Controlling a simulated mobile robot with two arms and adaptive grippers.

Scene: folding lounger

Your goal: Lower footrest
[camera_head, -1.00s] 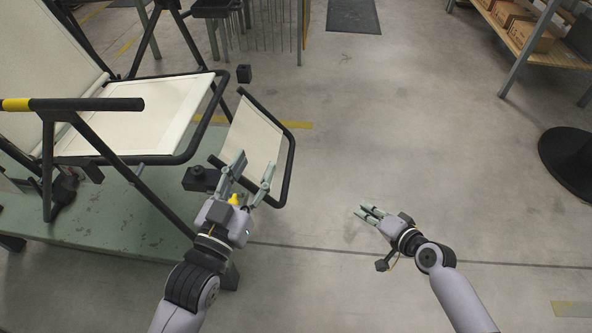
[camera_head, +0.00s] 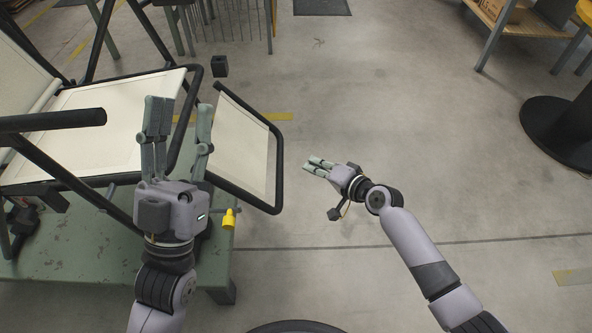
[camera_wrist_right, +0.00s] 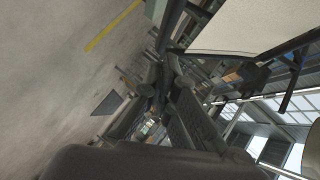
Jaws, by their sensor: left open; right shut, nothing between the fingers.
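The lounger's footrest (camera_head: 243,150), a pale panel in a black tube frame, slopes down from the right end of the pale seat (camera_head: 95,130) in the head view. My left gripper (camera_head: 180,118) is open and empty, its fingers over the seat's right end and the footrest's left edge in the picture. Whether it touches either is unclear. My right gripper (camera_head: 312,166) is shut and empty, to the right of the footrest with a gap. In the right wrist view, dark fingers (camera_wrist_right: 150,95) show below a pale panel (camera_wrist_right: 255,25), which I cannot identify for certain.
A green platform (camera_head: 80,240) lies under the lounger. A yellow knob (camera_head: 228,218) shows beside my left gripper. A round black base (camera_head: 562,130) stands at right, below a wooden shelf (camera_head: 530,25). The floor (camera_head: 420,110) between is clear.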

